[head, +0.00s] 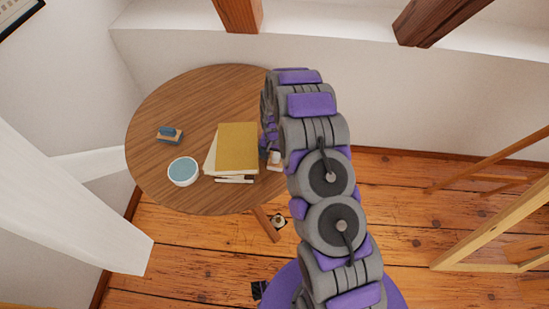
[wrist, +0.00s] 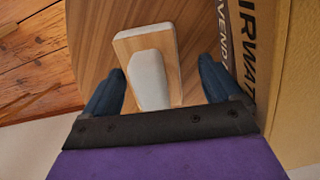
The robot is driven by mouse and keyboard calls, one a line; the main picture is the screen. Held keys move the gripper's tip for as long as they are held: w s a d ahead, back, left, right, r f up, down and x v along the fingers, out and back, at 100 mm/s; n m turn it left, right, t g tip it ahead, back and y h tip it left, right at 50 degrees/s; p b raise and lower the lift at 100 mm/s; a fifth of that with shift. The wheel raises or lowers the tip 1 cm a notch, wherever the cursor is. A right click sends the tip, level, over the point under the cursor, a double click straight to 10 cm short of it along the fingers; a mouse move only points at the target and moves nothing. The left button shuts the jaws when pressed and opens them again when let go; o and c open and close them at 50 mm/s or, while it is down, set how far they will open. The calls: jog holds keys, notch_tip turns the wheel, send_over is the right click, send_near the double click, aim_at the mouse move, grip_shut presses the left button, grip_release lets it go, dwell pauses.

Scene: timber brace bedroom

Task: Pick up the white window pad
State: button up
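The white window pad (wrist: 151,80) shows in the wrist view as a white grip on a light wooden block. In the head view it lies near the right edge of the round table, right of the books, partly hidden by my arm (head: 274,161). My gripper (wrist: 160,67) is open, with one dark blue finger on each side of the white grip. A gap shows on both sides, and the fingers do not appear to touch it. In the head view my gripper (head: 268,140) is mostly hidden behind my arm.
The round wooden table (head: 165,95) also holds a yellow-covered book stack (head: 237,146), a white bowl with a blue inside (head: 183,171) and a blue-topped wooden block (head: 169,134). In the wrist view a book (wrist: 290,110) lies close beside my right finger. Wooden beams stand nearby.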

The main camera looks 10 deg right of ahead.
jog(key=shift+d, duration=0.75)
jog(key=c, duration=0.9)
jog(key=shift+a, duration=0.55)
jog(key=shift+c, duration=1)
jog(key=shift+d+r, duration=0.25)
jog(key=shift+r, duration=0.1)
notch_tip(320, 180, up, 3)
jog(key=shift+w+d+r+p, duration=0.1)
jog(key=shift+d+r+p, duration=0.05)
jog(key=shift+p, duration=0.45)
jog(key=s+d+p, duration=0.1)
jog(key=s+d, duration=0.2)
jog(key=s, duration=0.4)
jog(key=s+d+r+p, duration=0.1)
jog(key=s+d, duration=0.3)
jog(key=s, duration=0.3)
jog(key=shift+s, duration=0.15)
jog(key=shift+d, duration=0.1)
